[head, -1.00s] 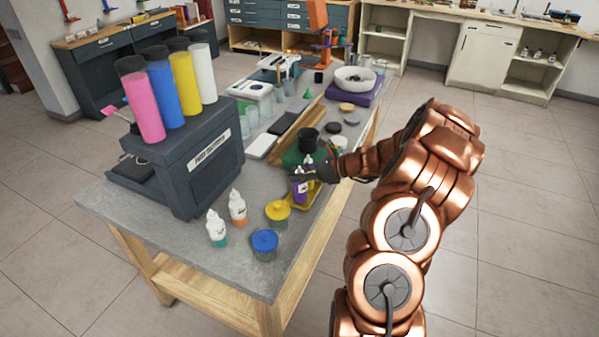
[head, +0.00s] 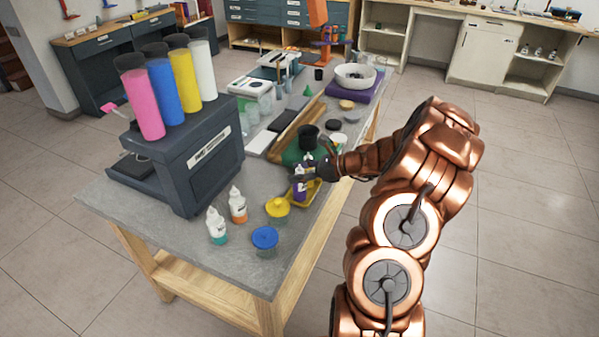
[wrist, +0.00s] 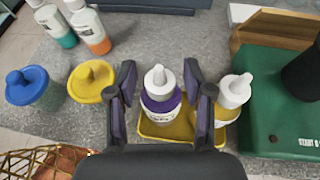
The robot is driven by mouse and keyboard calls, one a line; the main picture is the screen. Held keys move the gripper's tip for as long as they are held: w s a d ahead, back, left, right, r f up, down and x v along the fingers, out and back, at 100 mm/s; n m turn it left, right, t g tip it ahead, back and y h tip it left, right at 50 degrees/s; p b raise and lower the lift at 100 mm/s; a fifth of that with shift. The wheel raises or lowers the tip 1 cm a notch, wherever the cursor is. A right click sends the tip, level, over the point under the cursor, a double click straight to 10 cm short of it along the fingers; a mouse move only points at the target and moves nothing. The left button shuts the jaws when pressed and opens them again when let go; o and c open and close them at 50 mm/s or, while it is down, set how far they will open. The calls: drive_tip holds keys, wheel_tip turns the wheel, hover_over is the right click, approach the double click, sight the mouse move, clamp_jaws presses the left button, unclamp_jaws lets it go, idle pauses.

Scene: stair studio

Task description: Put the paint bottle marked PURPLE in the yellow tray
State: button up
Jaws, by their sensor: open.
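The paint bottle with purple paint (wrist: 162,98) and a white nozzle stands upright. It appears to be inside the yellow tray (wrist: 150,130); its base is partly hidden, and its label is too small to read. In the head view the purple bottle (head: 299,187) shows at the left of the yellow tray (head: 314,188). My gripper (wrist: 163,88) is open, with one finger on each side of the bottle and visible gaps.
A white-capped bottle with yellow paint (wrist: 232,98) stands close to the right finger; I cannot tell if it is in the tray. A green machine (wrist: 280,100) is to its right. Yellow-lidded (head: 277,209) and blue-lidded (head: 265,240) jars and teal (head: 217,226) and orange (head: 238,206) bottles stand nearby.

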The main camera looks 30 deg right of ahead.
drive_tip(key=b+v, duration=0.3)
drive_tip(key=v, duration=0.9)
drive_tip(key=s+a+r+n+g, duration=0.2)
drive_tip(key=a+n+g, duration=0.15)
drive_tip(key=a, duration=0.55)
drive_tip(key=s+a+r+n+g, duration=0.1)
drive_tip(key=s+a+n+g, duration=0.1)
drive_tip(key=a+n, duration=0.5)
drive_tip(key=s+a+r+n+g, duration=0.2)
drive_tip(key=a+n+g, duration=0.1)
drive_tip(key=a, duration=0.8)
drive_tip(key=s+a+n+g+h, duration=0.3)
drive_tip(key=s+a+n, duration=0.4)
drive_tip(key=s, duration=0.5)
drive_tip(key=s+d+f+n+h, duration=0.1)
drive_tip(key=s+d+n+h, duration=0.2)
drive_tip(key=s, duration=0.8)
drive_tip(key=shift+s+n+h, duration=0.3)
drive_tip(key=shift+n+h, duration=1)
drive_tip(key=shift+n, duration=0.85)
drive_tip(key=shift+f+g, duration=0.1)
drive_tip(key=shift+g, duration=0.15)
